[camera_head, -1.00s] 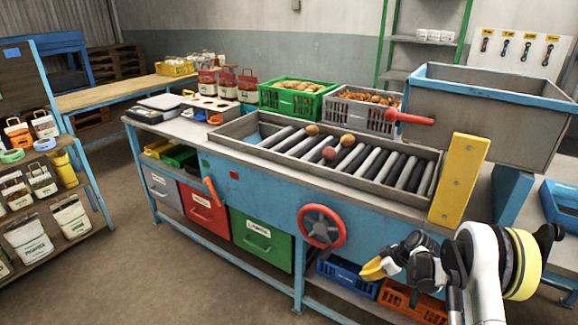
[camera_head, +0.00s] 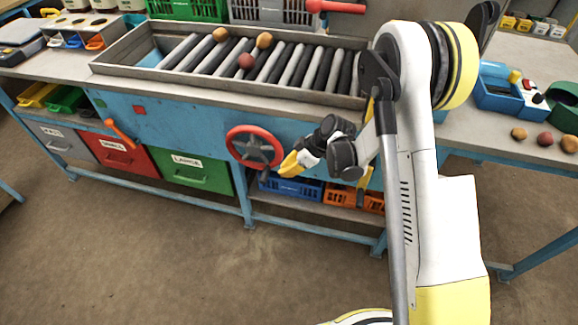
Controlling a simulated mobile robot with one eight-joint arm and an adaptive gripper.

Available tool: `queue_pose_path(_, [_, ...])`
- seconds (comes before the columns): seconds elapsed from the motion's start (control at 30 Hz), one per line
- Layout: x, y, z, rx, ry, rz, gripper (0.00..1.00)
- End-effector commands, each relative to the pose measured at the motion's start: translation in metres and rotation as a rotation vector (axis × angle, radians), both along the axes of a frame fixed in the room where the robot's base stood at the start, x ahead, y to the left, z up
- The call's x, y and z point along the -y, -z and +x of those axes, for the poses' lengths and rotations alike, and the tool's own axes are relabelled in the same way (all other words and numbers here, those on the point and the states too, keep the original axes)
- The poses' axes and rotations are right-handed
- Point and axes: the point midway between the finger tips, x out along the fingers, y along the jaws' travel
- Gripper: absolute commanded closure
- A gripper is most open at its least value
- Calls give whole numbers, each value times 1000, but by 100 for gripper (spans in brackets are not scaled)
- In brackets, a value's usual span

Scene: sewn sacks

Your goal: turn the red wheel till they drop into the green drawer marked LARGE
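The red wheel (camera_head: 256,129) is a red rim with dark spokes on the blue front of the sorting bench. The green drawer (camera_head: 196,172) marked LARGE is shut, below and to the left of the wheel. Several round potatoes, two tan and one reddish (camera_head: 246,62), lie on the grey and black rollers (camera_head: 290,62). My gripper (camera_head: 291,166), with yellow fingertips, is just right of and below the wheel, apparently apart from it. Its fingers overlap in this view, so I cannot tell their opening.
A red drawer (camera_head: 125,158) and a grey drawer (camera_head: 66,142) are left of the green one. An orange lever (camera_head: 122,134) sticks out above them. Blue (camera_head: 291,188) and orange (camera_head: 346,195) crates stand on the low shelf. Loose potatoes (camera_head: 545,140) lie at right. The floor in front is clear.

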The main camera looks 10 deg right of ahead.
Motion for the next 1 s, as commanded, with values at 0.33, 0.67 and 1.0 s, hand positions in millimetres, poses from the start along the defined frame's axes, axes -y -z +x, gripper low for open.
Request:
queue_pose_path(0.33, [-39, 55, 14, 0, -1, 0, 100])
queue_pose_path(0.67, [-50, 64, 19, -1, 1, 0, 100])
queue_pose_path(1.0, [-49, 64, 20, 2, 1, 6, 100])
